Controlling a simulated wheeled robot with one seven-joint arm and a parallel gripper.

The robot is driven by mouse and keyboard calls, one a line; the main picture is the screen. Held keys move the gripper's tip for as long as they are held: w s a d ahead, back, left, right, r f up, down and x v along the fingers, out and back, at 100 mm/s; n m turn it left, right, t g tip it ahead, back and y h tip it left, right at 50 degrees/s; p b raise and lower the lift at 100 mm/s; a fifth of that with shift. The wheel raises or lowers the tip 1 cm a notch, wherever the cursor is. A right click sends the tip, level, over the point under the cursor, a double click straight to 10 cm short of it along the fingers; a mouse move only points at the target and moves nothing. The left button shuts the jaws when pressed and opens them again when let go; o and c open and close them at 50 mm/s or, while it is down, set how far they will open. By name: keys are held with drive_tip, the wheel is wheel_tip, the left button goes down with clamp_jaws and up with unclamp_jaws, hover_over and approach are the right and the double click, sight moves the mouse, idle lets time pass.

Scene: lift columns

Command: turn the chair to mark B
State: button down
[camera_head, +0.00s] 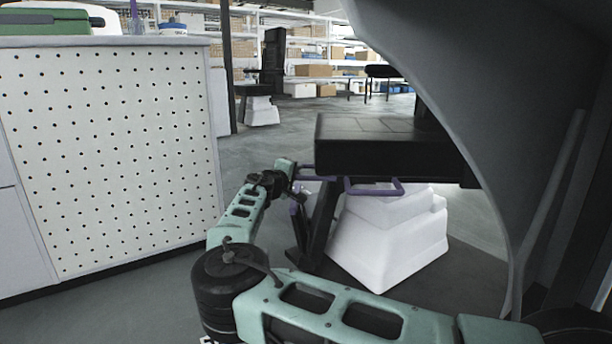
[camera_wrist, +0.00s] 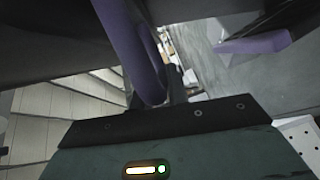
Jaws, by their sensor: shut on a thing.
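The chair has a thick black seat (camera_head: 385,146) above a white stepped base (camera_head: 390,236). Purple bars show under the seat, one of them a bent loop (camera_head: 375,190). My gripper (camera_head: 299,186) is at the left side of the seat, shut on a purple bar. In the wrist view a purple bar (camera_wrist: 133,48) runs down to the dark front edge of my gripper, and another purple part (camera_wrist: 256,43) is at the upper right. The fingertips are largely hidden. I see no mark B in either view.
A white perforated cabinet (camera_head: 110,150) stands close on the left, with a green case (camera_head: 45,22) on top. A large grey curved panel (camera_head: 475,90) blocks the right side. Shelves with boxes (camera_head: 313,70) stand far back. Open grey floor (camera_head: 270,147) lies between cabinet and chair.

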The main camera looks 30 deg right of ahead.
drive_tip(key=shift+w+m+g, duration=0.3)
drive_tip(key=shift+w, duration=0.5)
drive_tip(key=c, duration=1.4)
unclamp_jaws()
drive_tip(key=shift+d, duration=0.1)
drive_tip(key=shift+o, duration=0.2)
drive_tip(key=p+v, duration=0.8)
drive_tip(key=v, duration=0.9)
drive_tip(key=shift+a+f+p, duration=0.3)
drive_tip(key=shift+f+p, duration=0.05)
drive_tip(key=shift+p, duration=0.05)
